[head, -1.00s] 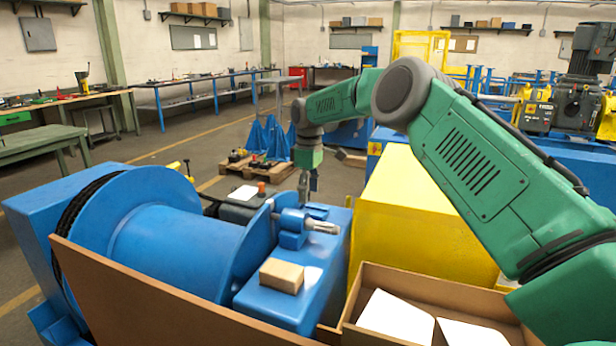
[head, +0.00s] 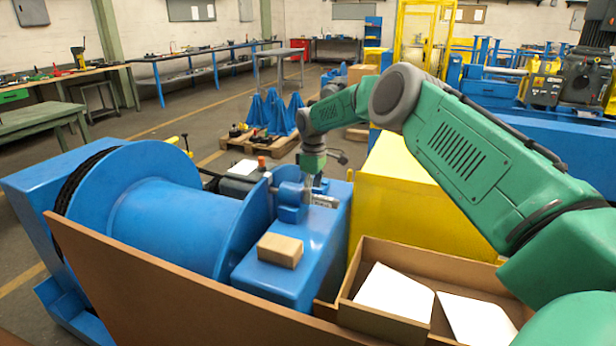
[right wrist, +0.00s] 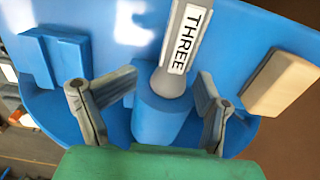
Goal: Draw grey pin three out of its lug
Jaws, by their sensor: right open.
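Grey pin three (right wrist: 183,50) has a white label reading THREE and a rounded grey end. It sits in a blue lug (right wrist: 158,118) on the blue machine. In the head view the pin (head: 324,201) sticks out to the right of the lug (head: 291,196). My right gripper (right wrist: 168,80) is open, with one finger on each side of the pin's rounded end and apart from it. In the head view this gripper (head: 310,186) points down over the pin, partly covering it. My left gripper is not in view.
A wooden block (head: 280,250) lies on the blue machine (head: 275,282) in front of the lug. A blue drum (head: 165,220) stands at left, a yellow housing (head: 405,205) at right. A cardboard box (head: 365,325) with white sheets is in front.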

